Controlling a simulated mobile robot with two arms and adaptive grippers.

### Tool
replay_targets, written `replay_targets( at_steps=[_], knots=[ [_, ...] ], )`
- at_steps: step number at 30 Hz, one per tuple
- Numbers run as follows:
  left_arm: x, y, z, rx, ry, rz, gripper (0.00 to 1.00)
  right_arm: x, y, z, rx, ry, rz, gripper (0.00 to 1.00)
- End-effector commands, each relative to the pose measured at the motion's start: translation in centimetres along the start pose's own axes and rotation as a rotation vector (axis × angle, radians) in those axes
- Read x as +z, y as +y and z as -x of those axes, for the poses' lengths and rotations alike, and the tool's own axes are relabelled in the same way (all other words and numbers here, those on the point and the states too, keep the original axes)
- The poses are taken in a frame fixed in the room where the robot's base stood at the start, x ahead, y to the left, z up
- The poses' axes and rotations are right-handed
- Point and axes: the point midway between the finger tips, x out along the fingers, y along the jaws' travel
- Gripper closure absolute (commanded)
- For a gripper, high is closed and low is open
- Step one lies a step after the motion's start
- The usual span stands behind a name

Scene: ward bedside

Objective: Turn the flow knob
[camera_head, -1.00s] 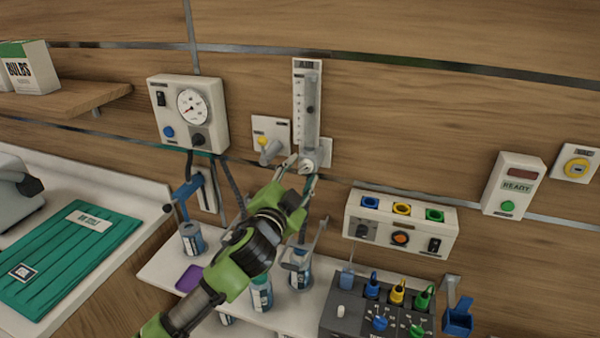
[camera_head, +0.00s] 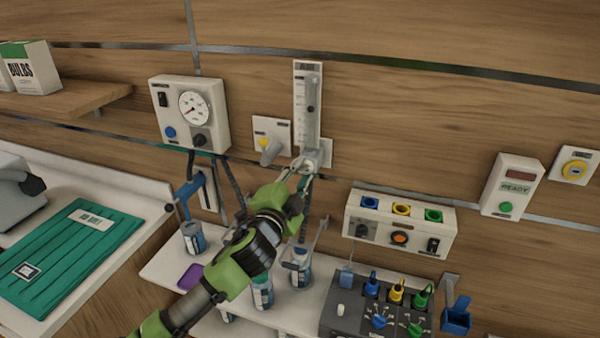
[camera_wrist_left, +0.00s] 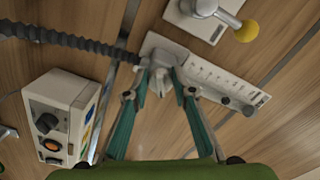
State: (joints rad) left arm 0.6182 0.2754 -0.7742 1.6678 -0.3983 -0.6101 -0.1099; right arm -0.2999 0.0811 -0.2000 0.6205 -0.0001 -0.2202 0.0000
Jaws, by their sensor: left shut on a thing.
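The flowmeter (camera_head: 306,105) is a pale upright panel with a clear tube and scale on the wooden wall. Its flow knob (camera_head: 312,157) is a small light grey part at the bottom of the tube. My left gripper (camera_head: 308,168) reaches up from below, with its fingertips at the knob. In the left wrist view the flow knob (camera_wrist_left: 161,76) lies between the two teal fingers, and the left gripper (camera_wrist_left: 162,92) is shut on it. The fingers hide part of the knob in the head view. My right gripper is not in view.
A wall plate with a yellow-tipped lever (camera_head: 267,147) sits close left of the knob. A gauge box (camera_head: 214,122) is further left. A socket box (camera_head: 402,220) is at lower right. Below are a shelf with bottles (camera_head: 300,268) and dark hoses.

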Motion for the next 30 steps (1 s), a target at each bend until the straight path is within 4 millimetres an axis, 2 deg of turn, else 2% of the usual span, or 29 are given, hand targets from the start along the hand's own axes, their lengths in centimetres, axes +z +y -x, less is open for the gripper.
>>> replay_targets(
  at_steps=[2, 3, 4, 14, 19, 23, 30],
  knots=[
    [0.0, 0.0, 0.0, 0.000, 0.000, 0.001, 0.97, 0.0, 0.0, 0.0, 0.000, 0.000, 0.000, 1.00],
    [0.0, 0.0, 0.0, 0.000, 0.000, 0.001, 0.68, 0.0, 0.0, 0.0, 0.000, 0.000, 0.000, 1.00],
    [0.0, 0.0, 0.0, 0.000, 0.000, 0.001, 0.60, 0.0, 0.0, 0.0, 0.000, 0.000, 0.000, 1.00],
    [0.0, 0.0, 0.0, 0.000, 0.000, 0.002, 0.59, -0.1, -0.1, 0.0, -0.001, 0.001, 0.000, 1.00],
    [0.1, 0.0, 0.9, 0.000, 0.000, 0.003, 0.59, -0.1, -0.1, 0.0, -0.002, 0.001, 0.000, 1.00],
    [0.1, 0.1, 2.8, 0.001, 0.000, 0.003, 0.59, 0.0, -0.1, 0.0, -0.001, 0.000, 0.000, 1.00],
    [0.1, 0.2, 7.5, 0.002, 0.000, 0.003, 0.59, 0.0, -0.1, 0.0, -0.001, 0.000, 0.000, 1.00]
  ],
)
